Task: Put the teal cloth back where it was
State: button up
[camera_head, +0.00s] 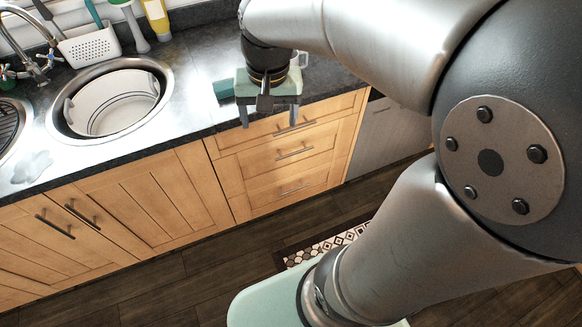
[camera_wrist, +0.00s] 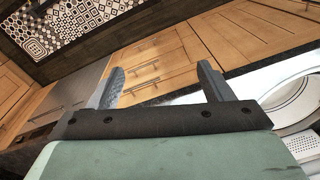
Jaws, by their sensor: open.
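A small teal piece (camera_head: 223,89) that looks like the cloth lies on the dark countertop, just left of my gripper in the head view. Its right side is partly hidden by my gripper. My gripper (camera_head: 269,114) hangs at the counter's front edge, above the drawer fronts, with its fingers pointing down. In the wrist view my gripper (camera_wrist: 160,82) has its two fingers spread wide with nothing between them. I cannot make out the cloth in the wrist view.
A round sink (camera_head: 157,99) holds a white tub (camera_head: 112,103). A white perforated basket (camera_head: 90,47), a yellow bottle (camera_head: 157,18) and a faucet (camera_head: 36,66) stand behind. A wet-looking patch (camera_head: 32,167) lies at the front left. Wooden drawers (camera_head: 290,152) are below.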

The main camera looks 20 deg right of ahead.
jog(key=s+f+n, duration=0.3)
jog(key=s+f, duration=0.2)
jog(key=s, duration=0.5)
jog(key=shift+s+n, duration=0.4)
